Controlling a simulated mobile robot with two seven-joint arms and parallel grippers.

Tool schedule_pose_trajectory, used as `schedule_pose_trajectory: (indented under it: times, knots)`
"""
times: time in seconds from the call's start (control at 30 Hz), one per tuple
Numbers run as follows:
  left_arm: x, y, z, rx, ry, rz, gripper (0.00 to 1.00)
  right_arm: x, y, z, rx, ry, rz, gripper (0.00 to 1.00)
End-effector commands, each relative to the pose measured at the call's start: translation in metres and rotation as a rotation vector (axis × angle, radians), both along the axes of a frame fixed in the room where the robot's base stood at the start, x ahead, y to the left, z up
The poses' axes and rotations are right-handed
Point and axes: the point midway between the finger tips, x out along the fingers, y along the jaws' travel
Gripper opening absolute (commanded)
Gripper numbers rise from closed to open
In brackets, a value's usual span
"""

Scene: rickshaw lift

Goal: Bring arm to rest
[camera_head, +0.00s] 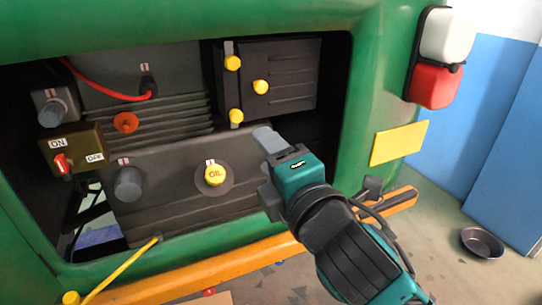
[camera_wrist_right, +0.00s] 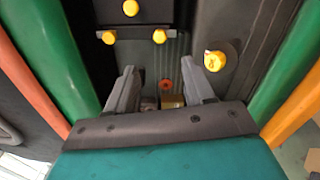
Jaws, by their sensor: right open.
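My right gripper (camera_head: 268,170) reaches in from the lower right in the head view, in front of the engine bay of the green rickshaw (camera_head: 385,90). In the right wrist view its two grey fingers (camera_wrist_right: 162,92) stand apart with nothing held between them. The yellow oil cap (camera_head: 215,175) is on the engine, to the left of the gripper and apart from it. The oil cap also shows in the right wrist view (camera_wrist_right: 214,61), beyond the fingers. My left gripper is in neither view.
A box with yellow knobs (camera_head: 260,87) is above the gripper. An ON/OFF switch (camera_head: 62,163) sits at the left. An orange bar (camera_head: 200,272) runs below the bay. A dark round pan (camera_head: 482,243) lies on the floor at the right, by blue wall panels.

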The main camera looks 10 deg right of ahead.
Motion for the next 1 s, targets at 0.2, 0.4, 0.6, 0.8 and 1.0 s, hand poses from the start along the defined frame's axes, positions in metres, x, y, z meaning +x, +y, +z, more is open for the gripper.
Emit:
schedule_pose_trajectory:
  times: [0.2, 0.4, 0.6, 0.8, 1.0]
  knots:
    - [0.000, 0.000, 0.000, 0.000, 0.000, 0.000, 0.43, 0.000, 0.000, 0.000, 0.000, 0.001, 0.000, 0.53]
    - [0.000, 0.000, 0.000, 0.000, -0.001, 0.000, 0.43, 0.006, -0.005, -0.035, 0.126, 0.112, -0.004, 0.53]
    - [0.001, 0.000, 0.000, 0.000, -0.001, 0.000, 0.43, 0.004, -0.030, -0.147, 0.545, 0.430, -0.084, 0.53]
    - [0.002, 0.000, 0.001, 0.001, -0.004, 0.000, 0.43, -0.041, -0.074, -0.271, 1.025, 0.712, -0.291, 0.53]
    - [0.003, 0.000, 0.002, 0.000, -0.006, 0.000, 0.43, -0.103, -0.116, -0.352, 1.377, 0.838, -0.514, 0.53]
